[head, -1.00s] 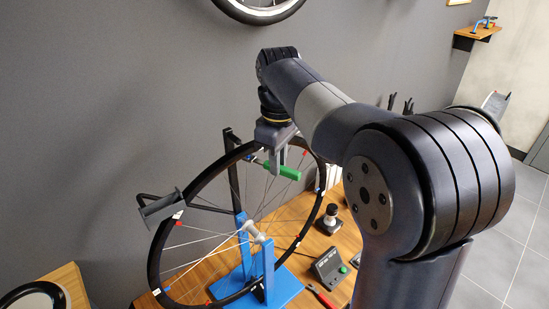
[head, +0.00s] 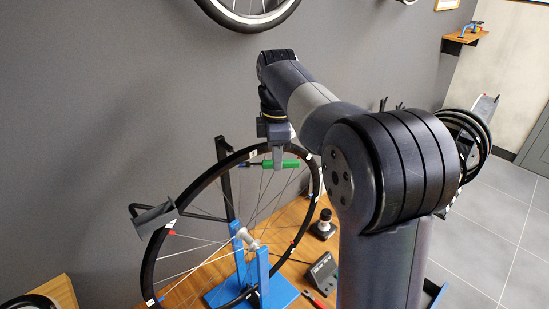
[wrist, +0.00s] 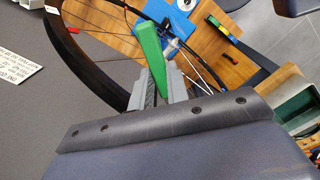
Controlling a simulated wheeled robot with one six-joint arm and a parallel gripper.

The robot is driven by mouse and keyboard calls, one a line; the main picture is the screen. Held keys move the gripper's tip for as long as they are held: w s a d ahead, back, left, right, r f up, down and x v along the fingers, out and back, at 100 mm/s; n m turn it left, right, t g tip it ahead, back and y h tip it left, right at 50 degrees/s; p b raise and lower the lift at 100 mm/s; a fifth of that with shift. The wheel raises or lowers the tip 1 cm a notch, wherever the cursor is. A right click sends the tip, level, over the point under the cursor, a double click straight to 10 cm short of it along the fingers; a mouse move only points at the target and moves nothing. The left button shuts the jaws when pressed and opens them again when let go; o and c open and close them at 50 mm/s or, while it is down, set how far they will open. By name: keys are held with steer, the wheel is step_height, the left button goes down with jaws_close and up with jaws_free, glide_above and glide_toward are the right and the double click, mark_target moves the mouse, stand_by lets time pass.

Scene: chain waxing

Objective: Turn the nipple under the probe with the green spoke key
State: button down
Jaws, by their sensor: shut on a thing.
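My gripper (head: 277,163) is shut on the green spoke key (head: 291,164), at the upper part of the wheel. In the wrist view the key (wrist: 150,52) stands up between the jaws. The black wheel rim (head: 186,204) is in the blue truing stand (head: 262,275); in the wrist view the rim (wrist: 85,60) passes left of the key. A small dark blue tip (head: 250,165) shows left of the jaws, close to the rim; I cannot tell if it belongs to the key or the probe. The nipple is too small to make out.
A grey block on a black arm (head: 155,217) sits at the rim's left side. A small dark box (head: 322,270), a black knobbed item (head: 324,224) and a red-handled tool (head: 317,299) lie on the wooden bench. The grey wall is close behind the wheel.

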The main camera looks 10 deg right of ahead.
steer(key=d, duration=0.6)
steer(key=shift+s+d, duration=0.25)
steer(key=shift+s, duration=0.05)
stand_by(0.5)
steer(key=shift+f, duration=0.1)
stand_by(0.3)
